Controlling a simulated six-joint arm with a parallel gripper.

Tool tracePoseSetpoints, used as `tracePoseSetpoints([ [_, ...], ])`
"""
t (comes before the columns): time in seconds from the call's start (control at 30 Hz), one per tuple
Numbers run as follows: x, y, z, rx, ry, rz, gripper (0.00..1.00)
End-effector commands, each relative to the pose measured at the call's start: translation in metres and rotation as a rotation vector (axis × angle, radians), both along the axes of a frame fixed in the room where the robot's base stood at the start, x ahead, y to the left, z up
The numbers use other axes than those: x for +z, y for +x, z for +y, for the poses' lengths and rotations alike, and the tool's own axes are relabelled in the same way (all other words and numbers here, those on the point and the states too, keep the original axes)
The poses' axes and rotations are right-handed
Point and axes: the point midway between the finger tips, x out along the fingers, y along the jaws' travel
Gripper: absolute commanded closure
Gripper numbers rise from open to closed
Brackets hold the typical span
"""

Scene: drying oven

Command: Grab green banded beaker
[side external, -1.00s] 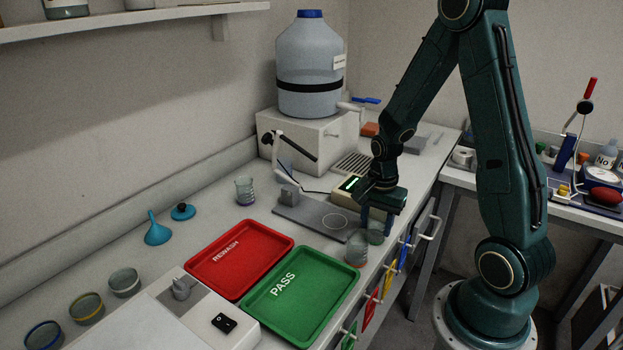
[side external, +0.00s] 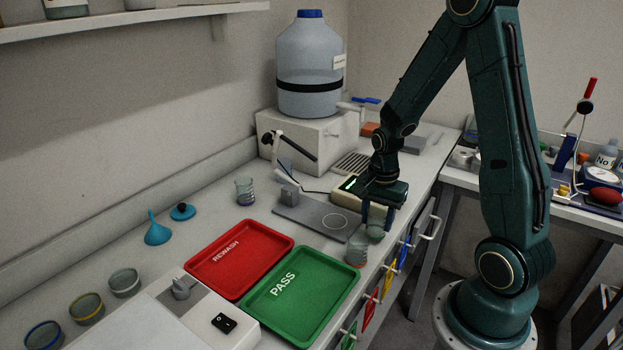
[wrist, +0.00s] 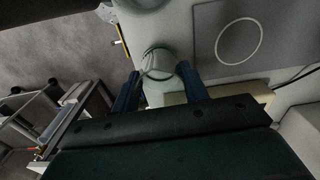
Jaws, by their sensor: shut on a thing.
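My gripper (side external: 376,222) is over the bench's front edge, its fingers pointing down and shut on a clear, greenish glass beaker (side external: 375,232). In the wrist view the beaker (wrist: 160,62) sits between my two blue fingers (wrist: 158,80), seen from above. A second beaker (side external: 357,250) with a reddish band stands close by, to the left and nearer the camera. A third beaker (side external: 245,190) with a purplish tint stands behind the red tray.
A green PASS tray (side external: 262,318) and red REWASH tray (side external: 203,267) lie left of my gripper, both empty. A grey plate with a white ring (side external: 312,224) and a small display device (side external: 349,187) are close by. Several dishes (side external: 124,283) stand at the far left.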

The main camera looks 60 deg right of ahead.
Motion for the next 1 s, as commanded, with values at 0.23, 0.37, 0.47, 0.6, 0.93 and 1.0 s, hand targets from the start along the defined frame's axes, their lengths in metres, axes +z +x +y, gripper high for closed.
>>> tracePoseSetpoints([
  [0.23,0.017,0.001,0.0,0.0,-0.002,-0.003,0.81],
  [0.37,0.028,0.001,-0.001,0.0,-0.003,-0.004,0.81],
  [0.47,0.037,0.001,0.0,0.0,-0.002,-0.003,0.81],
  [0.6,0.05,0.001,-0.001,0.0,-0.003,-0.005,0.81],
  [0.93,0.083,0.001,-0.001,0.0,-0.003,-0.004,0.81],
  [1.0,0.09,0.001,0.0,0.0,-0.002,-0.003,0.81],
])
